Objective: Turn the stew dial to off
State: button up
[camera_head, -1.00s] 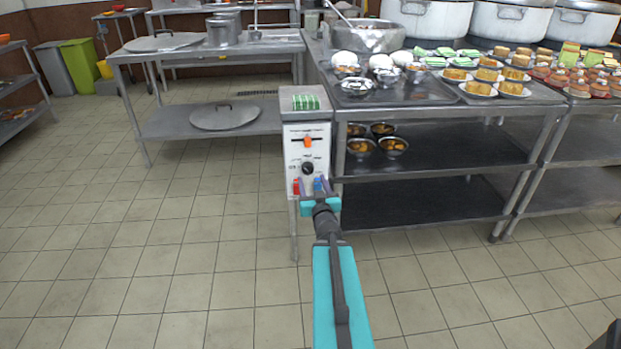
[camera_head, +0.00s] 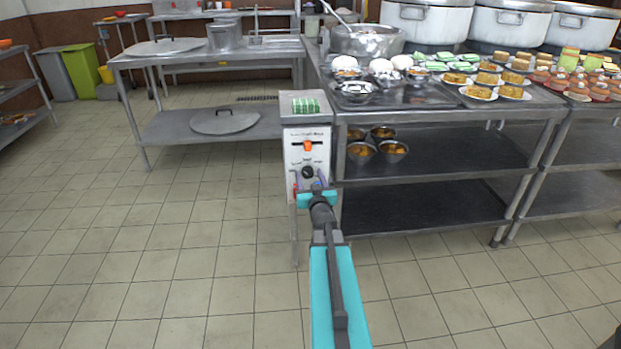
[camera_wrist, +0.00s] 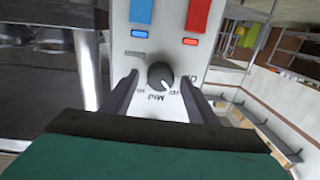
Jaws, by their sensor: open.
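The control box (camera_head: 306,150) is a white panel on the front of a metal stand, with an orange slider (camera_head: 307,146) above a black round dial (camera_head: 308,172). In the wrist view the dial (camera_wrist: 160,75) is dark with a light pointer mark and printed labels around it, among them one like "Mid"; the picture is upside down. My gripper (camera_wrist: 161,90) is open, one finger on each side of the dial. I cannot tell if either finger touches it. In the head view my gripper (camera_head: 313,186) is at the panel's lower part, partly hiding it.
Below the dial are a red switch (camera_wrist: 198,15) and a blue switch (camera_wrist: 142,12) with small lights. A steel table (camera_head: 440,100) with several plates and bowls stands right of the box. Another table (camera_head: 200,55) stands at left. Open tiled floor (camera_head: 190,240) lies in front.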

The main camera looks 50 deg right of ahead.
jog(key=c, duration=1.1)
jog(key=shift+o, duration=0.2)
jog(key=shift+d, duration=0.15)
jog(key=shift+n, duration=0.4)
jog(key=n, duration=0.3)
jog(key=shift+s+a, duration=0.1)
jog(key=shift+a, duration=0.1)
jog(key=n+b, duration=0.2)
jog(key=n, duration=0.3)
jog(key=shift+g, duration=0.4)
